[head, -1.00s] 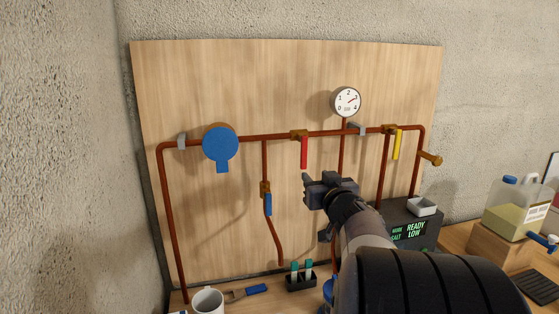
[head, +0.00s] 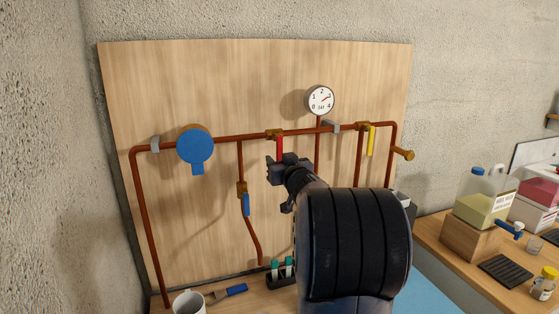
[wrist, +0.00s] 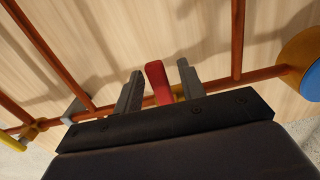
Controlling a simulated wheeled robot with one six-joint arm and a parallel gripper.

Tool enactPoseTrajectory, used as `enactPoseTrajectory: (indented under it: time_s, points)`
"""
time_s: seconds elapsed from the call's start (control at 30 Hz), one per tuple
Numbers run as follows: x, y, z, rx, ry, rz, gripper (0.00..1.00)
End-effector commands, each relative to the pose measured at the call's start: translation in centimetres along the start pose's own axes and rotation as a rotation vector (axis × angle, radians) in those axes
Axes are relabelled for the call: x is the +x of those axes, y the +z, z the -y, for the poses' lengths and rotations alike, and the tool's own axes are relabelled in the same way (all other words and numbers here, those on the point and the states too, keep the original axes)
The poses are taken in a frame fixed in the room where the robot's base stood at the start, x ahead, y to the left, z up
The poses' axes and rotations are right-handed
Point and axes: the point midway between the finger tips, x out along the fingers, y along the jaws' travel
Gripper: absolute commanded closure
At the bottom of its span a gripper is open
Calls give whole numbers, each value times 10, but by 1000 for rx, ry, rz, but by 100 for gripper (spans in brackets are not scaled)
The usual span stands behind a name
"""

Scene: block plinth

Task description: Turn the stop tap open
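A red lever (head: 280,146) hangs straight down from a brass valve (head: 275,134) on the horizontal copper pipe, so it lies across that pipe. My gripper (head: 275,164) is at the lower part of this lever in the head view and partly hides it. In the wrist view the red lever (wrist: 157,80) stands between the two fingers of my gripper (wrist: 159,85), with a gap on each side. The fingers are open. A yellow lever (head: 371,141) hangs at the right and a blue lever (head: 246,205) on the lower branch. No label names the stop tap.
A blue round meter (head: 195,146) is left of the red lever and a pressure gauge (head: 320,100) is above right. Copper pipes run close around on the wooden board (head: 180,80). A mug (head: 188,302) and a blue-handled brush (head: 230,291) lie on the bench below.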

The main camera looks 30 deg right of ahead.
Motion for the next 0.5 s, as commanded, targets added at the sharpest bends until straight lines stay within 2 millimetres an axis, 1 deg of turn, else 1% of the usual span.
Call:
enactPoseTrajectory:
  time_s: [0.27,0.5]
  points:
    - [1,0,0,0,0,0,62]
    - [1,0,0,0,0,0,81]
